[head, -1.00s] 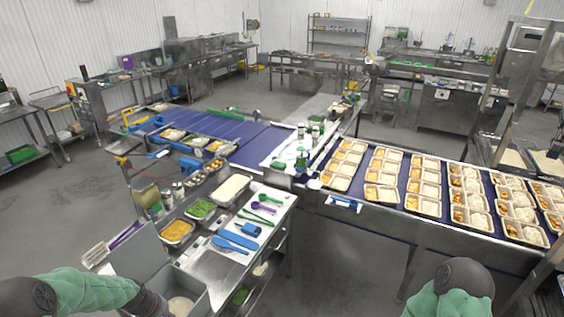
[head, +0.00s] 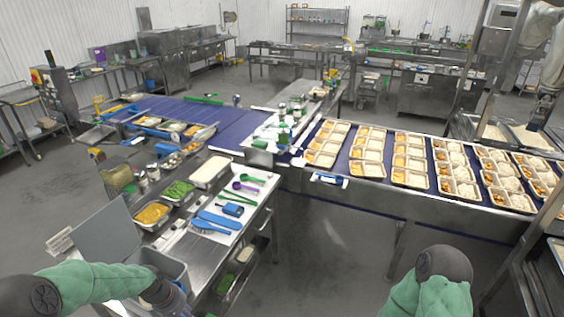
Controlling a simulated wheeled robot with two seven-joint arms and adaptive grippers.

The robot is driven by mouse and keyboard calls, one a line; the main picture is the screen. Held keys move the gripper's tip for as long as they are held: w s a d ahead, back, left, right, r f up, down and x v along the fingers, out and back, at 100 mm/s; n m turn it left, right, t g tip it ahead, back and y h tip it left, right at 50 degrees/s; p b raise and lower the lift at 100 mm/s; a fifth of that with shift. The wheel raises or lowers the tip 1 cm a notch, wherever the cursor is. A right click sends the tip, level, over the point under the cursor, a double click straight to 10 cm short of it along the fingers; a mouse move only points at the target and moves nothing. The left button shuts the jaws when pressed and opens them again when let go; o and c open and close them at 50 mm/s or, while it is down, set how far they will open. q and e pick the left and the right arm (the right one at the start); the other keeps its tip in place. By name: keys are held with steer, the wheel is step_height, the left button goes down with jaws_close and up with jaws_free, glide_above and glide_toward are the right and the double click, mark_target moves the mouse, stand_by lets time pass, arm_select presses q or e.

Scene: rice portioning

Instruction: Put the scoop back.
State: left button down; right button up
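My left arm (head: 95,285) in its green sleeve reaches from the left edge to the grey bin (head: 172,264). The dark wrist end of my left gripper (head: 175,300) is in front of the bin at the bottom edge. Its fingertips are hidden or cut off, so I cannot tell whether it holds anything. I cannot make out a scoop at the gripper. Blue tools (head: 217,220), a purple spoon (head: 240,187) and green spoons (head: 250,178) lie on the white mat (head: 262,184). My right arm (head: 440,285) is at the bottom right; its gripper is out of view.
Pans of orange food (head: 152,213), green food (head: 178,191) and white food (head: 210,172) stand beside the mat. A grey lid panel (head: 107,232) rises behind the bin. Filled trays (head: 410,162) sit on the blue conveyor at right. A white robot arm (head: 552,65) stands upper right.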

arm_select(q)
steer(key=d+f+m+g+b, duration=0.1)
steer(key=d+f+m+b, duration=0.6)
steer(key=d+f+b, duration=0.4)
steer(key=shift+s+d+f+h+b, duration=0.3)
steer(key=shift+f+b, duration=0.95)
steer(key=shift+b, duration=1.25)
